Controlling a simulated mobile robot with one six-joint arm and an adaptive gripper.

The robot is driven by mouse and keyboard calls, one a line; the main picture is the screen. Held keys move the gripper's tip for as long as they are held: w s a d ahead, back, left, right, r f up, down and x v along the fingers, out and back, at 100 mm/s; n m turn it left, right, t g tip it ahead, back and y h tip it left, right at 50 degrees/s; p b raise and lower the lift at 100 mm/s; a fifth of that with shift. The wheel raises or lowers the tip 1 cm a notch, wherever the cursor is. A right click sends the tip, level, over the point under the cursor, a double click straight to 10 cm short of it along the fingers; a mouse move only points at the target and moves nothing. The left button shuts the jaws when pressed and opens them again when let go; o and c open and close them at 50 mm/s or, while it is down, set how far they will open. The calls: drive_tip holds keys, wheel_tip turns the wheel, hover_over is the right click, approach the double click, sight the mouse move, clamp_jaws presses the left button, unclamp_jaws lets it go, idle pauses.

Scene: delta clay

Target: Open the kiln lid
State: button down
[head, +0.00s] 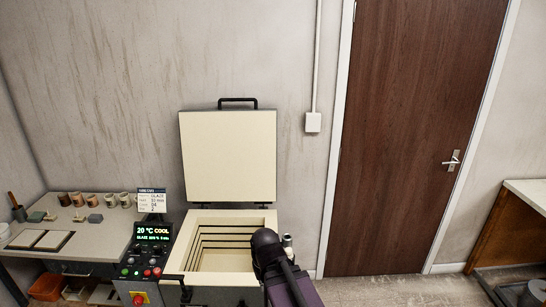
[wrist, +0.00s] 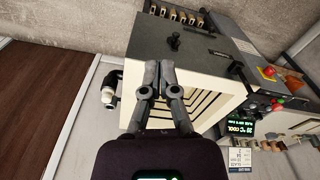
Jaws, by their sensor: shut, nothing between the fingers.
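The kiln (head: 215,283) stands in the lower middle of the head view. Its cream-lined lid (head: 228,157) stands raised and upright behind the chamber, with a black handle (head: 238,101) at its top edge. The chamber (head: 227,258) is open to view, with grooved walls. My arm covers its right front corner in the head view, and the fingertips are hidden there. In the wrist view my gripper (wrist: 160,69) is shut and empty, over the kiln's rim, apart from the lid handle. The kiln chamber (wrist: 205,102) shows beside the fingers.
A control panel (head: 152,238) reading 20 °C COOL sits left of the kiln. A worktable (head: 95,241) with cups and tiles is further left. A closed brown door (head: 415,130) is at the right, with a wooden bench (head: 506,232) beyond it. Bare floor lies before the door.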

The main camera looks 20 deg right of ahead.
drive_tip(key=w+d+r+t+b, duration=0.1)
drive_tip(key=w+r+t+b, duration=0.15)
drive_tip(key=w+t, duration=0.6)
drive_tip(key=w+r+t+b, duration=0.1)
drive_tip(key=w+t+b, duration=0.2)
drive_tip(key=w, duration=1.1)
drive_tip(key=w+d+r+m+t+h+b, duration=0.3)
drive_tip(key=d+r+t+h, duration=0.4)
drive_tip(key=d+r+t, duration=0.3)
drive_tip(key=shift+w+d+r+m+b, duration=0.15)
drive_tip(key=shift+w+r+m+b, duration=0.15)
drive_tip(key=shift+w+r+b, duration=0.7)
drive_tip(key=shift+w+r+p, duration=0.2)
drive_tip(key=shift+r+p, duration=0.1)
drive_tip(key=shift+r, duration=0.15)
drive_tip(key=p+x, duration=0.5)
drive_tip(key=x, duration=0.8)
drive_tip(key=shift+w+d+p, duration=0.15)
drive_tip(key=shift+w+p, duration=0.25)
drive_tip(key=shift+r, duration=0.1)
drive_tip(key=shift+w+r, duration=0.1)
